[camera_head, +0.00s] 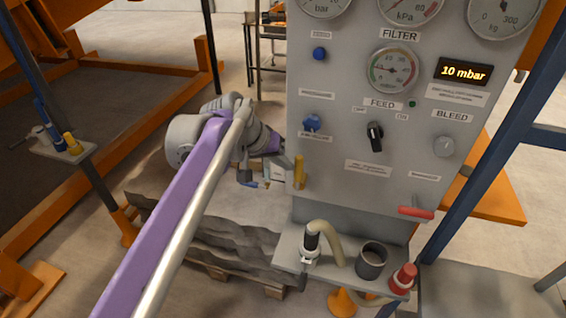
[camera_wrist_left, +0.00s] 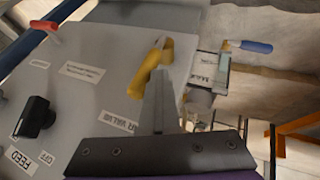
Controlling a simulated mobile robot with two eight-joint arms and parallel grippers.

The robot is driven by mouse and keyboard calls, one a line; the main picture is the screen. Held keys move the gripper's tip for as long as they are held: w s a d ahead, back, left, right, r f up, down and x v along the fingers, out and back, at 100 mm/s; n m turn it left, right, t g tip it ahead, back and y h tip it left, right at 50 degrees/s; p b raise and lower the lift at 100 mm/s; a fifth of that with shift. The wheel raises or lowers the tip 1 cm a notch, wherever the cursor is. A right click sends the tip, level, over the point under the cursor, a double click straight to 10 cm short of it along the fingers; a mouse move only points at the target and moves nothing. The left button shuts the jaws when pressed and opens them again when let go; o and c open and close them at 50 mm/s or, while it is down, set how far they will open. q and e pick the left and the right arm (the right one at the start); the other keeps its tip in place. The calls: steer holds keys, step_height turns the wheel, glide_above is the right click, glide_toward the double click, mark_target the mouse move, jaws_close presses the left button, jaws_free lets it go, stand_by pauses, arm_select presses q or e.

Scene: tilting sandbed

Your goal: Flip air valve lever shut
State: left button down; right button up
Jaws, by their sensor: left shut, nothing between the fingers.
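The yellow air valve lever (camera_head: 299,172) is at the lower left edge of the grey control panel (camera_head: 345,110) and stands about upright in the head view. In the left wrist view the lever (camera_wrist_left: 150,66) lies just beyond my fingertips, beside the "AIR VALVE" label (camera_wrist_left: 118,121). My left gripper (camera_head: 291,161) is shut and empty, its tips close to the lever from the left. It also shows in the left wrist view (camera_wrist_left: 158,98). I cannot tell whether the tips touch the lever. My right gripper is not in view.
A red lever (camera_head: 415,212) sticks out at the panel's lower right. A blue-handled tool (camera_wrist_left: 250,46) shows beyond the panel edge.

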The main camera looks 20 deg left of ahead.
arm_select(q)
steer(key=shift+d+r, duration=0.1)
steer(key=shift+d, duration=0.25)
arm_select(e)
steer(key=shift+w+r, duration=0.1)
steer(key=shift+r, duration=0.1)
arm_select(q)
steer(key=shift+d+r+m+y+p, duration=0.25)
steer(key=shift+d+m+y+p, duration=0.2)
steer(key=shift+d+y, duration=0.7)
steer(key=d+f+m+t+y+b, duration=0.1)
steer(key=d+f+m+y+b, duration=0.1)
steer(key=d+f+y, duration=0.5)
steer(key=shift+s+d+f+m+y, duration=0.3)
steer(key=shift+d+m+y, duration=0.15)
steer(key=shift+d+y, duration=1.3)
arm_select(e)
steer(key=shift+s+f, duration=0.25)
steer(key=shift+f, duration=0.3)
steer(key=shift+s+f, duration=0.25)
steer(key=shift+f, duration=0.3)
arm_select(q)
steer(key=shift+a+f+y, duration=0.1)
steer(key=shift+a+y, duration=0.15)
steer(key=shift+y, duration=0.05)
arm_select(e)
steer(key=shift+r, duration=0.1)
